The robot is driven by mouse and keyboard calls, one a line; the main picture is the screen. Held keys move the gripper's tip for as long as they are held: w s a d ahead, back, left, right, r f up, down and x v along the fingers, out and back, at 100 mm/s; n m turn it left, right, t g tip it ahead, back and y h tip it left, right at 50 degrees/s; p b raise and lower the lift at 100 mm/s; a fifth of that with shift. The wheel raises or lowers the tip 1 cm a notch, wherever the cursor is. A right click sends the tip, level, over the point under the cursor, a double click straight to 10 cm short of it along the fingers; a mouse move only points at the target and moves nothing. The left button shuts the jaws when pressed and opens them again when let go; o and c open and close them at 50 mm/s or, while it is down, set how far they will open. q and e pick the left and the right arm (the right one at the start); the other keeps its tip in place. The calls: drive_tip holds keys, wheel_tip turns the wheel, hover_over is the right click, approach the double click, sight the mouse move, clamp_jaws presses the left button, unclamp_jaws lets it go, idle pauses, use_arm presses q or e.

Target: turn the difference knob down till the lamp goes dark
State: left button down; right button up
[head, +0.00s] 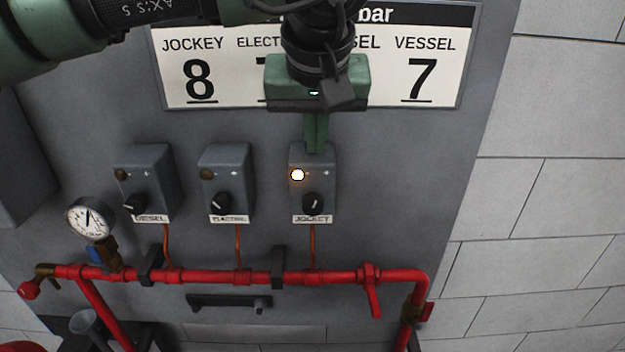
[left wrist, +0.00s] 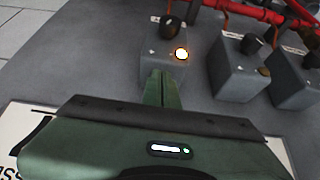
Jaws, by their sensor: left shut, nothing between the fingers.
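Three grey switch boxes are on the grey panel, each with a lamp and a black knob. The right box (head: 326,190), labelled JOCKEY, has its lamp (head: 298,175) lit bright; its knob (head: 313,203) has a white pointer. No knob is readably marked "difference". My left gripper (head: 315,148) is shut and empty, its fingertips at the top of the JOCKEY box, above the lamp and knob. I cannot tell whether they touch. The left wrist view shows the fingers (left wrist: 163,78) beside that box, with the lit lamp (left wrist: 181,54) and knob (left wrist: 170,27) beyond. My right gripper is not in view.
The ELECTRIC box (head: 236,180) and the leftmost box (head: 156,180) have dark lamps. A red pipe (head: 200,274) runs below, with a gauge (head: 90,218) at left. A pressure sign (head: 440,80) hangs above, partly hidden by my arm. Bare panel lies right of the JOCKEY box.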

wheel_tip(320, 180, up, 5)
drive_tip(key=p, duration=0.4)
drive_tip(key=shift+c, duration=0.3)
